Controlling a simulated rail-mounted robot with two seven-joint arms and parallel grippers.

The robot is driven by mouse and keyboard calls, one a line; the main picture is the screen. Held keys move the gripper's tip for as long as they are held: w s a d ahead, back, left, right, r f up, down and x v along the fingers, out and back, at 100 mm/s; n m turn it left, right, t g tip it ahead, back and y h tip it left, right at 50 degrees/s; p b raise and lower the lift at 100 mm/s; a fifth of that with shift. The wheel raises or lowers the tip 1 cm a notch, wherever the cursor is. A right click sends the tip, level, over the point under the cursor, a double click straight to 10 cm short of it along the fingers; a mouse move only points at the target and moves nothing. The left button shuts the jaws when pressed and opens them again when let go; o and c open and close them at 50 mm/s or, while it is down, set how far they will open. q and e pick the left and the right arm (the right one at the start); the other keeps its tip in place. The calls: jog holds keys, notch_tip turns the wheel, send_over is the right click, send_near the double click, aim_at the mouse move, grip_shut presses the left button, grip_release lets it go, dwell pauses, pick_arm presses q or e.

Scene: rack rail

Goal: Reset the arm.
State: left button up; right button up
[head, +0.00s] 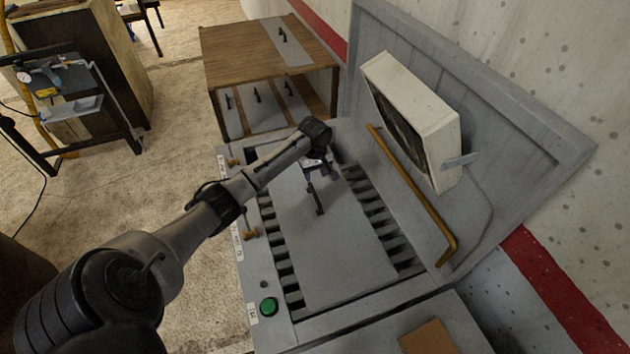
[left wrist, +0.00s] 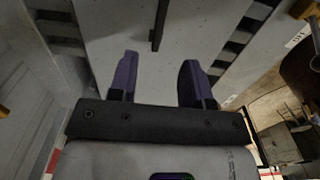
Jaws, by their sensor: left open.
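My left arm reaches in from the lower left over a grey machine with a raised lid. My left gripper (head: 316,166) hangs above the grey plate (head: 345,255) in the machine's slotted bed. In the left wrist view its two dark purple fingers (left wrist: 158,78) are apart with nothing between them. A thin dark bar (left wrist: 158,22) shows on the plate beyond the fingertips; whether they touch it cannot be told, but they look apart. My right gripper is in neither view.
A green button (head: 268,306) sits on the front-left panel. A wooden cabinet (head: 235,60) stands behind. The floor at left is partly clear.

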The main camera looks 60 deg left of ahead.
pick_arm(q)
jog(key=shift+r, duration=1)
